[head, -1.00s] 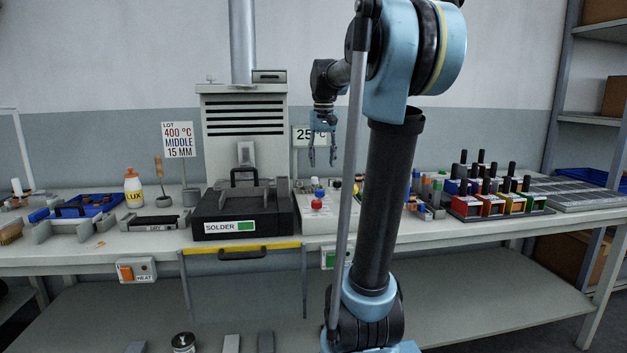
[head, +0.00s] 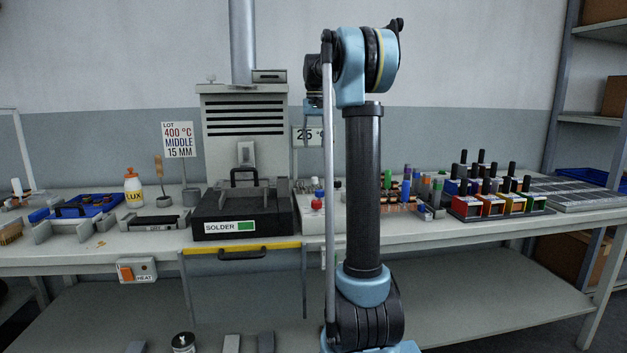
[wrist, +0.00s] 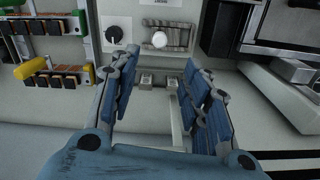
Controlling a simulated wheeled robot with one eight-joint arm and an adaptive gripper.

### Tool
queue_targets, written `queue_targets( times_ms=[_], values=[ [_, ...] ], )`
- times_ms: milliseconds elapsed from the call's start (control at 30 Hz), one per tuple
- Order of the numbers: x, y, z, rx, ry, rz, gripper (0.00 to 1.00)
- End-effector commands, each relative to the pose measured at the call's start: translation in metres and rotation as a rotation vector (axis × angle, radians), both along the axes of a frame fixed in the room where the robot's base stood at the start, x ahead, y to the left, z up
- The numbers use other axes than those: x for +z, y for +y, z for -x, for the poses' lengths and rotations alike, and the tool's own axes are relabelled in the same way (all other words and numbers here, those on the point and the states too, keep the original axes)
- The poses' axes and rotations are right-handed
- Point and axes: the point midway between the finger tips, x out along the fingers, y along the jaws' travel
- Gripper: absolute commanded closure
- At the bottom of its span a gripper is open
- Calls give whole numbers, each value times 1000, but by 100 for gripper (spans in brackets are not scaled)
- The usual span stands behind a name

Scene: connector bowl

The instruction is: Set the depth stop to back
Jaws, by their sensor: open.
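My gripper (wrist: 160,68) is open and empty in the wrist view, its blue fingers spread above a light bench unit. Two small light blocks (wrist: 158,82) show between the fingers, beside a pale strip. Past the fingertips are a black knob (wrist: 114,35) and a pale round knob (wrist: 159,39) on a grey grained plate. I cannot tell for sure which part is the depth stop. In the head view, my arm hides most of the gripper and part of the light control unit (head: 311,226). The black solder unit (head: 240,214) stands left of it, with grey upright blocks on top.
A sign (head: 178,140) reads 400 °C, MIDDLE, 15 MM. A dark solder unit edge (wrist: 222,28) lies right of my fingers in the wrist view. Green and yellow-ended parts (wrist: 40,68) lie left.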

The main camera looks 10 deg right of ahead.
Motion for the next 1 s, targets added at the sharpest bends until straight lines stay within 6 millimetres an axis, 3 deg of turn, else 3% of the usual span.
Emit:
queue_targets(
  times_ms=[600, 800, 1000],
  values=[
    [-109, 0, 0, 0, 0, 0, 57],
    [-134, 0, 0, 0, 0, 0, 57],
    [-145, 0, 1, 0, 0, 0, 57]
  ],
)
